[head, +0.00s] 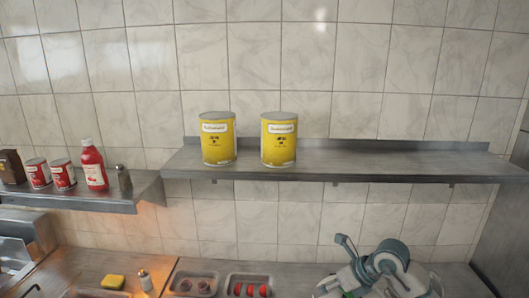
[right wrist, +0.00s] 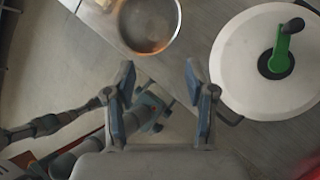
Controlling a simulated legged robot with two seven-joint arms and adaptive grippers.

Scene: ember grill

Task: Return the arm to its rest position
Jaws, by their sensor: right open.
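My right arm shows at the bottom right of the head view, with its gripper (head: 345,265) low over the counter and below the shelf. In the right wrist view the two fingers of the right gripper (right wrist: 160,80) stand apart with nothing between them. The gripper is open and empty. A white round lid (right wrist: 268,62) with a green and black handle is just right of the fingers. A round metal pan (right wrist: 150,22) is beyond the fingertips. My left gripper cannot be made out in the head view.
Two yellow cans (head: 218,140) (head: 279,140) stand on the upper shelf (head: 390,165). A lower left shelf (head: 110,198) holds a red bottle (head: 93,166), red cans (head: 62,175) and a shaker (head: 124,179). Trays (head: 195,274) and a yellow sponge (head: 112,281) lie on the counter.

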